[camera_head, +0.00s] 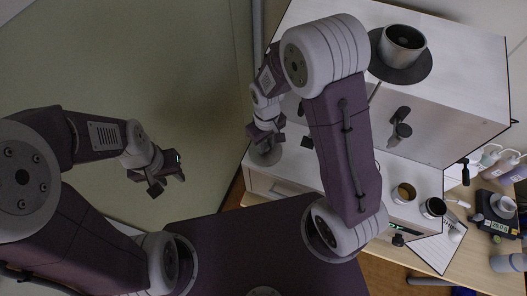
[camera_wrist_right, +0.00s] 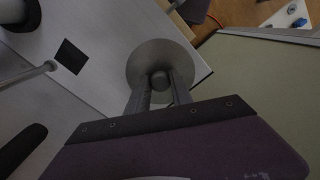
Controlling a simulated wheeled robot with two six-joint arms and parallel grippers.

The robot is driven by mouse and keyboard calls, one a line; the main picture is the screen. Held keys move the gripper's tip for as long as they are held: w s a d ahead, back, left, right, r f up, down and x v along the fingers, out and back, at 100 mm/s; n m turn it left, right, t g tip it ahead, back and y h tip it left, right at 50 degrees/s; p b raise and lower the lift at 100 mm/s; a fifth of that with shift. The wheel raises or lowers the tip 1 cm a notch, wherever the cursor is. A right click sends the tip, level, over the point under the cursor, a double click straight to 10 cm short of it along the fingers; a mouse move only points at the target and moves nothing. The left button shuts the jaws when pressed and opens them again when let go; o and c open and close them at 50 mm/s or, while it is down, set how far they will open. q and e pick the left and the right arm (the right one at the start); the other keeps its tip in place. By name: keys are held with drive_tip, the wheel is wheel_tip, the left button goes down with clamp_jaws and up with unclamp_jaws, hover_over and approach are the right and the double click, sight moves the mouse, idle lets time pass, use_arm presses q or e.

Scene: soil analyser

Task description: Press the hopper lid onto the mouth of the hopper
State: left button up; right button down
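The hopper lid (camera_head: 267,155) is a grey disc with a knob. It lies on the pale lower ledge at the analyser's left end. In the right wrist view the lid (camera_wrist_right: 178,48) shows its round knob (camera_wrist_right: 159,80) in line with the gap between the fingertips. My right gripper (camera_head: 266,133) is open, pointing down just over the lid; contact cannot be told. Its fingers also show in the wrist view (camera_wrist_right: 158,92). The hopper (camera_head: 403,42) is a light cup with a dark mouth in a dark collar on the analyser's top. My left gripper (camera_head: 168,182) is open and empty, far left of the analyser.
The white analyser body (camera_head: 445,105) rises behind the ledge, with a dark spout (camera_head: 400,128) on its front. A scale (camera_head: 500,212) and bottles are on the wooden table at far right. The floor at left is clear.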

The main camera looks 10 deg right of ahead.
sight(266, 147)
drive_tip(key=shift+s+r+p, duration=0.1)
drive_tip(key=shift+r+p, duration=0.3)
drive_tip(key=shift+r, duration=0.05)
wheel_tip(266, 147, up, 4)
drive_tip(key=p, duration=0.4)
drive_tip(key=shift+r, duration=0.15)
